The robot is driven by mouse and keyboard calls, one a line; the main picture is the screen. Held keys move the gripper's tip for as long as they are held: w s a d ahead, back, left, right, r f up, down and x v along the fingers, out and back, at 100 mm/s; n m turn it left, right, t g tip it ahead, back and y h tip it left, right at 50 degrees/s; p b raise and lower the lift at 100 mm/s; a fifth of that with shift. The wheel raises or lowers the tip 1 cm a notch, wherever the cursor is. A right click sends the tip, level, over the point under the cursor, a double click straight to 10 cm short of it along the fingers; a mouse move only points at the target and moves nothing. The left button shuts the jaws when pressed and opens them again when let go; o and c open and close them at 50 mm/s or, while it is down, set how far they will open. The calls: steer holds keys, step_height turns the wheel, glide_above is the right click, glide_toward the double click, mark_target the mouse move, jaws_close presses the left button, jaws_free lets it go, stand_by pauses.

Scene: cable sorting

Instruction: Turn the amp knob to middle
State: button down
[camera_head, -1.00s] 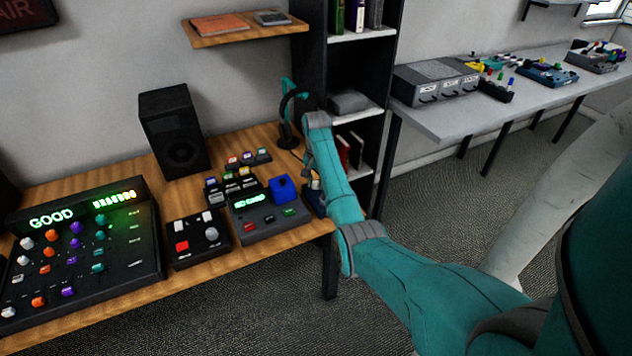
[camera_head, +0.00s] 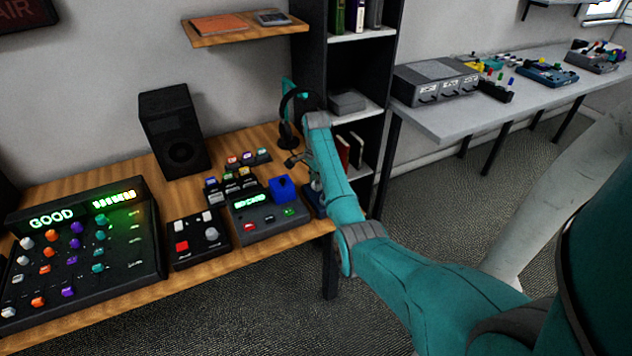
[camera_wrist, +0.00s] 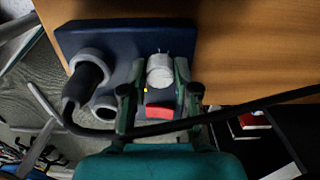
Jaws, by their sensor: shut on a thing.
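The amp is a dark navy box (camera_wrist: 115,45) on the wooden desk, seen close up in the wrist view. Its light grey round knob (camera_wrist: 160,73) has a small yellow mark below it and a red switch (camera_wrist: 159,110) nearby. My gripper (camera_wrist: 161,66) is shut on the knob, with one finger on each side of it. A dark plug (camera_wrist: 86,78) with a black cable sits in the amp's left side, and the cable crosses in front of the fingers. In the head view my arm hides most of the amp, leaving a navy part (camera_head: 314,203) showing.
A device with a lit green display (camera_head: 250,201) and a blue block (camera_head: 284,188) stands left of the amp. A black mixer (camera_head: 85,255) and a speaker (camera_head: 173,130) are farther left. A headphone stand (camera_head: 289,133) and a dark shelf unit (camera_head: 311,55) are behind.

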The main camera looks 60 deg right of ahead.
steer(key=shift+m, duration=0.3)
steer(key=c, duration=0.9)
jaws_free()
steer(key=shift+o, duration=0.2)
steer(key=shift+r, duration=0.1)
steer(key=shift+r, duration=3.6)
steer(key=shift+s, duration=0.1)
